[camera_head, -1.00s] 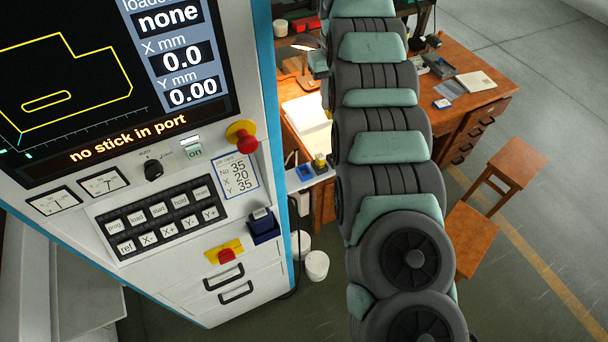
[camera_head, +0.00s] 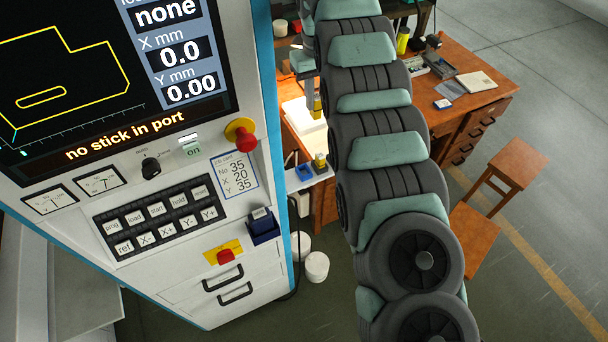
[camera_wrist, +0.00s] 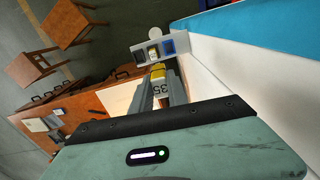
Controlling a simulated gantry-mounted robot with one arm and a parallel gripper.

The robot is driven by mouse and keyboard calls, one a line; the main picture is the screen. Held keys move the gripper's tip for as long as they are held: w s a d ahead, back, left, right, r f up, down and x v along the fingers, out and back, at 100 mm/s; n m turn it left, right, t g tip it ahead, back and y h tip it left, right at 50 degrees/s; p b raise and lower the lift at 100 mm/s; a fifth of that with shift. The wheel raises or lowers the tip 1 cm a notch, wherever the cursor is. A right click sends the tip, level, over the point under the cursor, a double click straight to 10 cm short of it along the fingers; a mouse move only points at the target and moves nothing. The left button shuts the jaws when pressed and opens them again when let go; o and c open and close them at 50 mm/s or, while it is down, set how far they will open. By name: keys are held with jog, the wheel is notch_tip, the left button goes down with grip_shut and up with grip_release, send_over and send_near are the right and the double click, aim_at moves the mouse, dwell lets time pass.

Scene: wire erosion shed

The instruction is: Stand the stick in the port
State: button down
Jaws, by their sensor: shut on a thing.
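My gripper (camera_wrist: 164,98) is shut on the stick (camera_wrist: 158,73), which has a yellow end and a pale label reading 35. In the head view the gripper (camera_head: 312,92) hangs left of my arm, with the yellow of the stick (camera_head: 317,105) at its tips. The stick is in the air, above and apart from a small pale side shelf (camera_head: 326,177) on the machine. That shelf carries a blue-rimmed square (camera_wrist: 168,46) and a small block with a yellow top (camera_head: 319,161). I cannot tell for certain which opening is the port.
The machine's screen (camera_head: 110,75) reads "no stick in port". A job card (camera_head: 238,177) lists 35, 20, 35. A dark blue box (camera_head: 263,226) sticks out from the machine's front. A wooden desk (camera_head: 468,65), stools (camera_head: 515,163) and a white bucket (camera_head: 316,267) stand beyond.

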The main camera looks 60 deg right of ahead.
jog(key=shift+n, duration=0.4)
jog(key=f, duration=0.6)
jog(key=w+a+f+p, duration=0.1)
jog(key=f, duration=0.6)
jog(key=w+a+f+p, duration=0.1)
jog(key=f, duration=0.6)
jog(key=shift+a, duration=0.25)
jog(key=shift+f, duration=0.2)
jog(key=shift+f, duration=0.1)
jog(key=shift+f, duration=0.55)
jog(key=c, duration=1.3)
grip_release()
jog(key=shift+r, duration=0.1)
